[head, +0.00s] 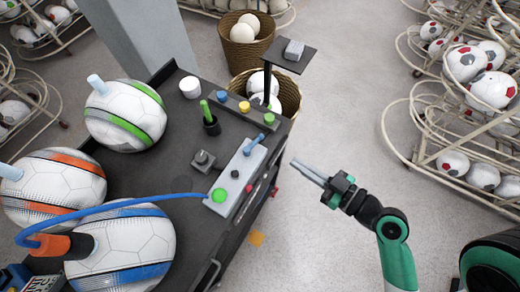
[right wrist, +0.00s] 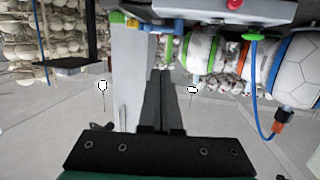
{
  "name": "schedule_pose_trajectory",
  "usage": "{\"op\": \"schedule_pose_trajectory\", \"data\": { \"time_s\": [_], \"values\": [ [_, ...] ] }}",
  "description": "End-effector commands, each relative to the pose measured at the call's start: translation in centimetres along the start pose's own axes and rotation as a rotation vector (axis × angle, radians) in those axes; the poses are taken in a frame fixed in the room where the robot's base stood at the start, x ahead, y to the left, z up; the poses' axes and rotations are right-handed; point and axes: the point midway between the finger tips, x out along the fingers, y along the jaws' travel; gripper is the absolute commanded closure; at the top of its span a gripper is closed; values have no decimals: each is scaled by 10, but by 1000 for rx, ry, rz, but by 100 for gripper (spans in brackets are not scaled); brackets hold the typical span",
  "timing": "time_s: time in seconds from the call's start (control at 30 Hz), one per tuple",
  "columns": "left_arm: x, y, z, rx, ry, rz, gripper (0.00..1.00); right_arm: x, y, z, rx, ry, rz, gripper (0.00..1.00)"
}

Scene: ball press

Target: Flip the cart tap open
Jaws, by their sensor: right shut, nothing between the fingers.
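The dark cart (head: 150,190) stands at the left of the head view. On its right side is a grey control panel (head: 236,180) with a tilted blue lever (head: 254,143), which looks like the tap. My right gripper (head: 300,170) is shut and empty, right of the cart's edge and apart from the panel. In the right wrist view the shut fingers (right wrist: 160,105) point away from the camera; the blue lever (right wrist: 165,27) shows near the top. My left gripper is not in view.
Footballs with orange (head: 55,185), green (head: 127,115) and blue (head: 120,250) bands sit on the cart. A blue hose (head: 120,205) runs over it. A dark plate on a post (head: 288,57) stands behind. Ball racks (head: 460,120) line the right; floor between is clear.

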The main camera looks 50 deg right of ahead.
Motion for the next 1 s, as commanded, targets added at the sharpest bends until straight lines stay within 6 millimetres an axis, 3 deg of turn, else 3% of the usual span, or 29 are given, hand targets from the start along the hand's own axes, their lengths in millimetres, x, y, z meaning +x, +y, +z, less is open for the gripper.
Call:
{"op": "schedule_pose_trajectory", "data": {
  "time_s": [0.17, 0.33, 0.43, 0.77, 0.83, 1.0],
  "values": [
    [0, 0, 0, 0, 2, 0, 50, 2, 3, -1, -3, 3, 7, 100],
    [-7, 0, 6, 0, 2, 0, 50, 15, 2, 2, -8, 0, 0, 100],
    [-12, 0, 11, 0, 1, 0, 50, 31, 1, -1, -8, 7, 0, 100],
    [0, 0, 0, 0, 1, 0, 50, 103, 2, -4, -4, 5, 3, 100],
    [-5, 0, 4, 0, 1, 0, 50, 112, 3, 10, -2, 1, 6, 100],
    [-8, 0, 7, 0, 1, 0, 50, 126, 4, 23, -3, 3, 7, 100]
  ]
}}
